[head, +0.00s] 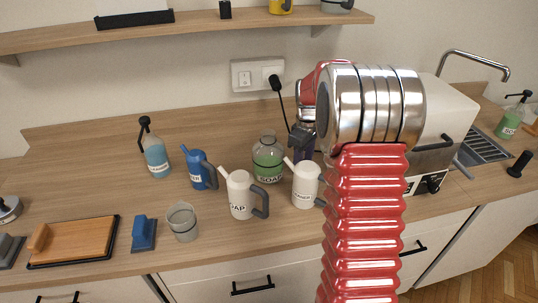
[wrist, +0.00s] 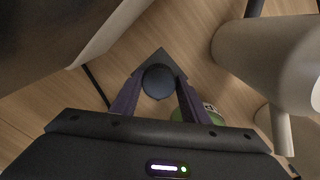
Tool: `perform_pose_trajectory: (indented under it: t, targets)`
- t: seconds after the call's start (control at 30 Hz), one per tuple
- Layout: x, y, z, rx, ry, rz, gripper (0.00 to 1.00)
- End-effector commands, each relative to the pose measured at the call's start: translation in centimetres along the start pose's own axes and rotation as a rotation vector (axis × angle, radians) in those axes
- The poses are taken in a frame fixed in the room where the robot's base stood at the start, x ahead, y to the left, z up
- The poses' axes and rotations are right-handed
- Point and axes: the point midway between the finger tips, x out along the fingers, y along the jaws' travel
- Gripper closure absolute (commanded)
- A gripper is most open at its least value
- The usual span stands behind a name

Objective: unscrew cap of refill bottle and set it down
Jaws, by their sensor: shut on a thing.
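A clear bottle of green liquid with a SOAP label (head: 268,160) stands upright on the counter in the head view, left of my gripper (head: 304,140). Part of its green side also shows in the wrist view (wrist: 180,116), behind the right finger. In the wrist view my gripper (wrist: 159,84) has its two dark purple fingers closed on a round, dark cap (wrist: 158,82). The cap hides what is directly under it, so I cannot tell whether it sits on a bottle. My arm hides part of the counter at right.
White jugs (head: 240,195) and (head: 306,186) stand close by in front, with a blue jug (head: 200,170) and a pump bottle (head: 155,155) to the left. A glass (head: 183,222) is near the front edge. A white appliance (head: 450,110) is at right. The back left counter is clear.

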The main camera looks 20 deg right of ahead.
Motion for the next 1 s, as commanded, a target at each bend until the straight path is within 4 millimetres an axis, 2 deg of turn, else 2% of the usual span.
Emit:
perform_pose_trajectory:
  t: [0.03, 0.23, 0.27, 0.57, 1.0]
  targets:
    - [1.33, -0.25, 0.27, 0.0, -0.011, -0.011, 0.9]
    - [1.33, -0.24, 0.28, 0.0, -0.011, -0.011, 0.9]
    - [1.33, -0.24, 0.28, 0.0, -0.011, -0.011, 0.58]
    - [1.34, -0.38, 0.19, 0.001, -0.01, -0.014, 0.37]
    - [1.3, -0.62, -0.01, 0.0, -0.009, -0.018, 0.37]
